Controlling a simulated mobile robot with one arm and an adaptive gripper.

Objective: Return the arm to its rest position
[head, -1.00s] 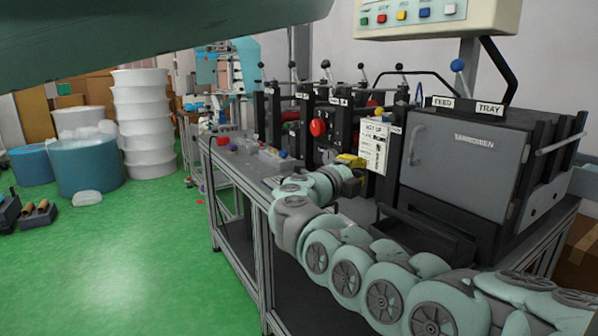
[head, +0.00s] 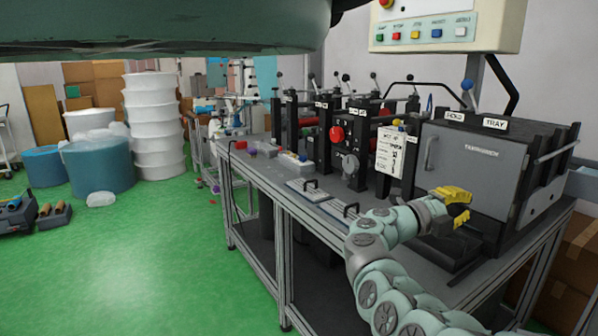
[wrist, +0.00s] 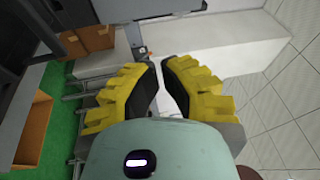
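My gripper (head: 457,208) has yellow ridged fingers and shows at the right of the head view, in front of the grey box-like machine (head: 475,165) and above the right part of the bench. My segmented pale green arm reaches up to it from the bottom right. In the wrist view the two yellow fingers (wrist: 161,88) stand apart with a gap between the tips, and nothing is held between them.
The machine bench (head: 262,178) carries black lever stations, a red knob (head: 337,133) and small parts. A control panel (head: 440,28) hangs above. Stacked white tubs (head: 153,125) and a blue tub (head: 97,165) stand at left. The green floor (head: 150,255) is clear in front.

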